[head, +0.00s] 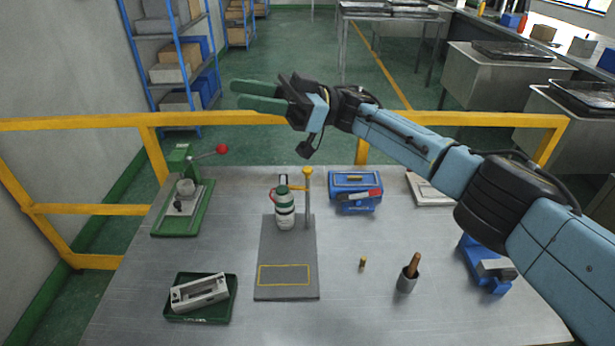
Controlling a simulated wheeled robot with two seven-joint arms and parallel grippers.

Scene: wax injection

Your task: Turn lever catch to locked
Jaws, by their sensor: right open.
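My right gripper (240,94) has two green fingers, held apart with nothing between them. It is raised well above the far side of the table and points left. My left gripper is not in view. I cannot tell for sure which part is the lever catch. A blue box-like unit (353,182) at the back centre has a small red piece (375,194) at its front right. A green press-like device (183,207) at the back left has a lever with a red knob (222,149). The gripper touches neither.
A white-and-green bottle (285,209) stands beside a post (307,205) on a grey plate (287,250). A green tray (230,305) holds a grey block (198,291). A yellow rail (90,123) runs behind the table.

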